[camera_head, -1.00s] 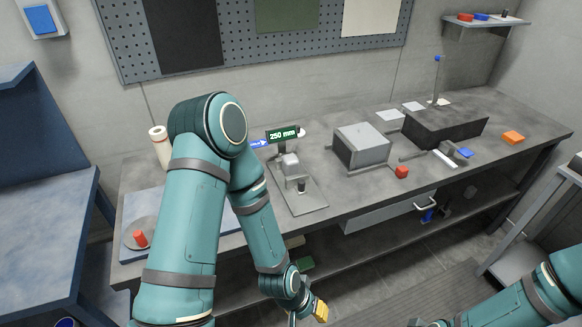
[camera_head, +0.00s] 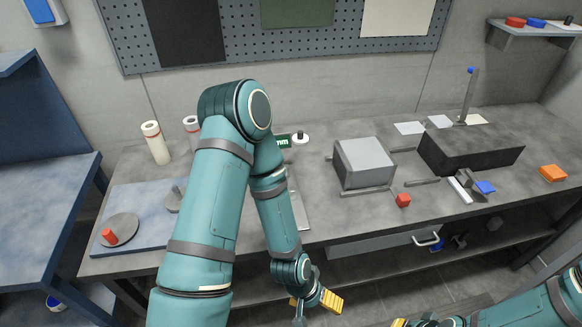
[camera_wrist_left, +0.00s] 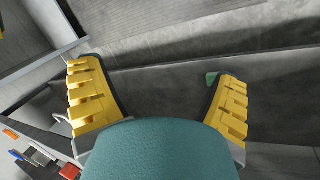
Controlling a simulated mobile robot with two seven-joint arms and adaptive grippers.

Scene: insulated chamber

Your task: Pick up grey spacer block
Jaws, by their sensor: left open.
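I cannot tell for sure which thing is the grey spacer block. A large light-grey box (camera_head: 365,163) stands mid-bench in the head view. My left gripper (camera_head: 318,299) is low in front of the bench, apart from both. In the left wrist view its yellow fingers (camera_wrist_left: 152,75) are spread wide with nothing between them. My right gripper (camera_head: 402,322) shows only a yellow bit at the bottom edge.
My left arm hides part of the bench.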

